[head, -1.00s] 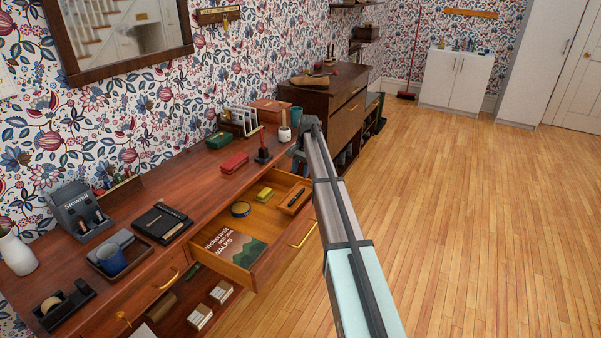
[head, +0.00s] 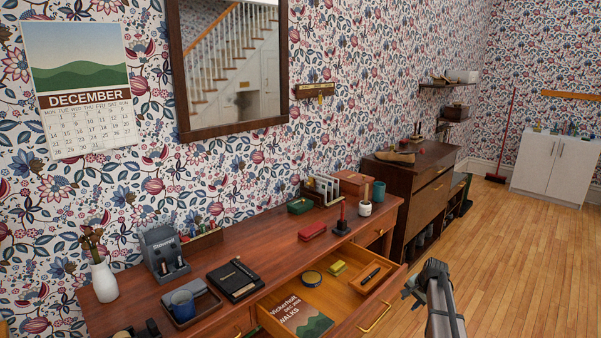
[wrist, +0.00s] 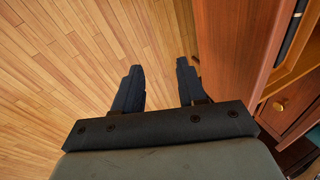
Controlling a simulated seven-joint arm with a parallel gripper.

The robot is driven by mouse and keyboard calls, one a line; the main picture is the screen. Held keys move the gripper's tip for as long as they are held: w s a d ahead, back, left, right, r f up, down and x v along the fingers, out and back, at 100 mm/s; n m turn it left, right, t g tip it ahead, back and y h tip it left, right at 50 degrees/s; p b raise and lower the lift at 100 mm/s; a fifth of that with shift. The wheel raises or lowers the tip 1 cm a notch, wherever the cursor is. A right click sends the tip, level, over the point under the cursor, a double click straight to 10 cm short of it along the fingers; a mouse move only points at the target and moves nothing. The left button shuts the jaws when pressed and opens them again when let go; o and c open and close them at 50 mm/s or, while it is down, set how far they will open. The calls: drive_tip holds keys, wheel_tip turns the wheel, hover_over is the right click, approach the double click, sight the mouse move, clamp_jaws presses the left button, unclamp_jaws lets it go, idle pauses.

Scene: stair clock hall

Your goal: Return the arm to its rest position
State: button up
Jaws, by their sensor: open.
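My gripper (wrist: 159,85) is open and empty in the wrist view, its two dark fingers apart above the wooden floor, beside the desk's reddish-brown side. In the head view my arm reaches up from the bottom right, just right of the open drawer (head: 285,318); the fingers cannot be made out there.
The floor (head: 530,260) at right is clear.

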drive_tip(key=s+a+f+n+g, duration=0.3)
drive_tip(key=s+a+f, duration=0.5)
drive_tip(key=s+f, duration=0.5)
drive_tip(key=s+a+f+n+g, duration=0.2)
drive_tip(key=s+a+f, duration=0.75)
drive_tip(key=s, duration=0.55)
drive_tip(key=s+a+f+n+g, duration=0.1)
drive_tip(key=s+a+f, duration=0.1)
drive_tip(key=s, duration=0.8)
drive_tip(key=s+a+f+n+g+h, duration=0.1)
drive_tip(key=s+a+f+n+g, duration=0.1)
drive_tip(key=s, duration=0.9)
drive_tip(key=s+a+f+n+g, duration=0.1)
drive_tip(key=s+f+n+g, duration=0.1)
drive_tip(key=s, duration=0.8)
drive_tip(key=shift+s+a+h, duration=0.3)
drive_tip(key=shift+s+a, duration=0.1)
